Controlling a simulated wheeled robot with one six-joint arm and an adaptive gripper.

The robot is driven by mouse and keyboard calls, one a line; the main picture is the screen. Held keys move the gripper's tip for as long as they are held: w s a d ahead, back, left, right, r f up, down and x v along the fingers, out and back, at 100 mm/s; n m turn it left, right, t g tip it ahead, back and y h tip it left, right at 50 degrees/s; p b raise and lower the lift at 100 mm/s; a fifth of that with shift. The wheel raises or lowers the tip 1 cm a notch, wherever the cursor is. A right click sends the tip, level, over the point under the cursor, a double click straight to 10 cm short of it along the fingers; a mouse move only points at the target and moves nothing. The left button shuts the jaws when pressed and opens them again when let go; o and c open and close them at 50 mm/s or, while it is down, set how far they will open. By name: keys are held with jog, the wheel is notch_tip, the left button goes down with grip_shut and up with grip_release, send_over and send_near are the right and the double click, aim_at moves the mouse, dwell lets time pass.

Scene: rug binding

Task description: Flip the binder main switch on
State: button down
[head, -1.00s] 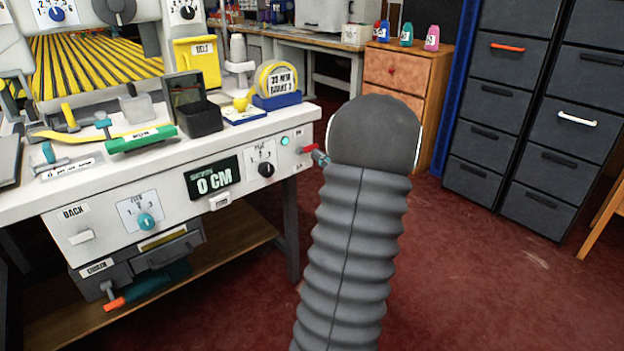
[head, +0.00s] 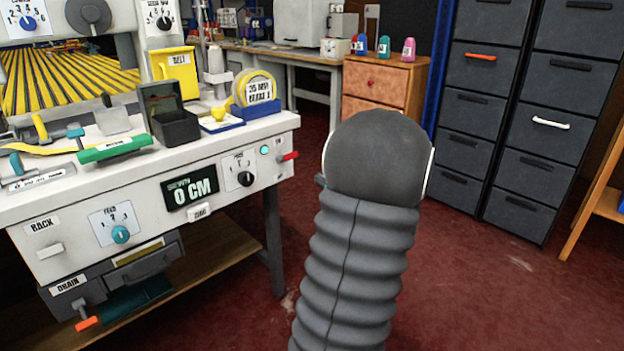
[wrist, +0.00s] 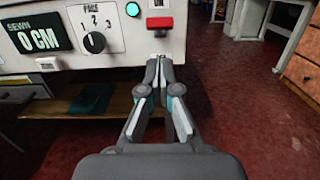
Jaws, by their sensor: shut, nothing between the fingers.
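The binder (head: 75,195) is a white bench machine at the left in the head view. A red lever (head: 289,156) sticks out at the right end of its front panel, beside a lit green-teal lamp (head: 264,150). In the wrist view the red lever (wrist: 160,22) is above and beyond my gripper (wrist: 159,60). In the head view my arm hides most of the gripper.
A black pace knob (head: 245,179) and a "0 CM" display (head: 189,193) are left of the lever. A wooden drawer unit (head: 385,85) and dark cabinets (head: 490,110) stand behind. Red floor (head: 460,290) is clear at the right.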

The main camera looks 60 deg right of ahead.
jog(key=shift+s+a+r, duration=0.15)
jog(key=shift+s, duration=0.45)
jog(key=shift+s+a+r, duration=0.1)
jog(key=shift+s+r, duration=0.05)
jog(key=shift+s, duration=0.4)
jog(key=shift+w, duration=0.1)
